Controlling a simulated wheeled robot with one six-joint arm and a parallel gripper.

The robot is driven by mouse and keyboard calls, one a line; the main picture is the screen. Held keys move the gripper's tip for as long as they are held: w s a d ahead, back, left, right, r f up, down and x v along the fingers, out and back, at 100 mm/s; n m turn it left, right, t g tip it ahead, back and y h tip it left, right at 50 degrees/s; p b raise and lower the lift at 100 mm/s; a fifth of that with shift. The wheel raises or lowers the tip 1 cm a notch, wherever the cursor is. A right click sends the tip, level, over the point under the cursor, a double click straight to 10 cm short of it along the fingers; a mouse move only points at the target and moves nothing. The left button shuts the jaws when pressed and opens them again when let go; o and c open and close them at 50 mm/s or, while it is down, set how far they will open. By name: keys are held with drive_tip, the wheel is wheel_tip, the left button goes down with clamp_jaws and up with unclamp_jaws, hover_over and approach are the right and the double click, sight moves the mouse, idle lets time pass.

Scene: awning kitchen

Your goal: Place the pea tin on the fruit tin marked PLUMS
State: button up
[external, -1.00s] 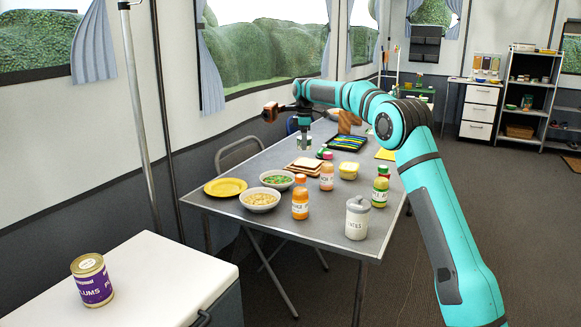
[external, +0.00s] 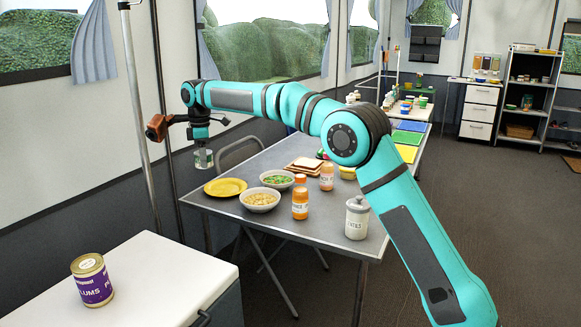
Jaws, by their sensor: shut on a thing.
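The fruit tin marked PLUMS (external: 92,281), gold with a purple label, stands upright on the white-topped unit at the front left. My gripper (external: 202,148) points down and is shut on a small pale tin with some green (external: 203,160), which I take to be the pea tin; its label is too small to read. It hangs in the air left of the yellow plate, up and to the right of the plums tin in the picture. The fingertips are too small to see clearly.
The white top (external: 165,270) is clear around the plums tin. The grey table (external: 300,243) holds a yellow plate (external: 225,187), bowls (external: 260,200), bottles (external: 300,203) and a lidded jar (external: 357,217).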

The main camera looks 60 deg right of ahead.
drive_tip(key=w+a+r+n, duration=0.2)
drive_tip(key=a, duration=2.1)
drive_tip(key=n, duration=0.2)
hover_over(86, 263)
drive_tip(key=shift+f, duration=4.2)
drive_tip(key=shift+f, duration=0.1)
drive_tip(key=o, duration=1.1)
drive_tip(key=shift+r, duration=6.1)
